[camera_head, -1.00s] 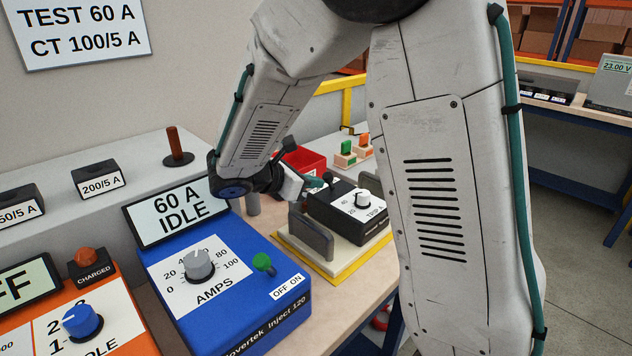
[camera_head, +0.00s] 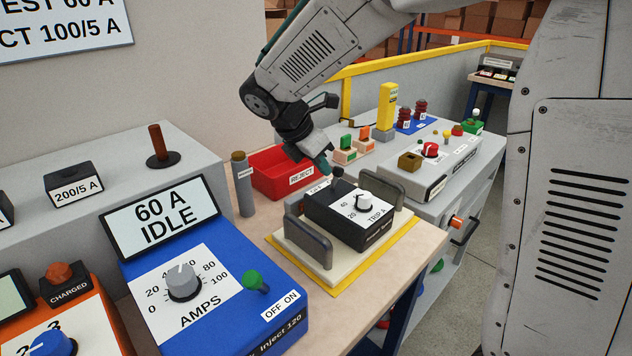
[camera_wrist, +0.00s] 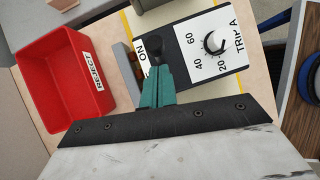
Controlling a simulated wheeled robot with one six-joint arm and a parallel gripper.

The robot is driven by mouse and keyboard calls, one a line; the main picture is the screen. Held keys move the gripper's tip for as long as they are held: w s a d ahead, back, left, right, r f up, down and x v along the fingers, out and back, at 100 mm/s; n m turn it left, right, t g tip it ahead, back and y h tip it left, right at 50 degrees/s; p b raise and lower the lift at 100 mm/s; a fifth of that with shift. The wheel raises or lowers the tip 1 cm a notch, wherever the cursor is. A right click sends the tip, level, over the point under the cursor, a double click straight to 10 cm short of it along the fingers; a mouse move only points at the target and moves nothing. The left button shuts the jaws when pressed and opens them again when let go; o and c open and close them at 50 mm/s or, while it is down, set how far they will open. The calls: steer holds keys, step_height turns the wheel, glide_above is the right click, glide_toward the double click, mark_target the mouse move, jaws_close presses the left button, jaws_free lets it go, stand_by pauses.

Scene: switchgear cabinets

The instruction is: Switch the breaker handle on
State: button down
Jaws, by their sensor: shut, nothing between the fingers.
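The black breaker (camera_head: 345,218) with a white TRIP A dial sits on a cream base with a yellow border, between two grey upright plates. Its handle is a short lever with a black round knob (camera_head: 338,172) at the far end of the breaker. In the wrist view the knob (camera_wrist: 155,53) is right at my fingertips, beside a partly covered ON label (camera_wrist: 147,47). My gripper (camera_head: 324,163) has teal fingers, shut and empty, pointing down at the knob. I cannot tell whether they touch it. The fingers (camera_wrist: 157,78) hide part of the lever in the wrist view.
A red REJECT bin (camera_head: 285,175) stands behind the breaker, close to my gripper. A grey post (camera_head: 243,185) and the blue current injector (camera_head: 215,290) reading 60 A IDLE are to the left. A grey test unit (camera_head: 430,165) stands to the right.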

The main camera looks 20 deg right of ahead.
steer(key=shift+r, duration=0.8)
steer(key=shift+s+a+r, duration=0.1)
steer(key=shift+a+r, duration=0.15)
steer(key=shift+a, duration=0.1)
steer(key=w+d+r+v, duration=0.1)
steer(key=d+v, duration=0.1)
steer(key=v, duration=2)
steer(key=shift+r, duration=0.25)
steer(key=shift+w+d, duration=0.1)
steer(key=shift+d, duration=0.05)
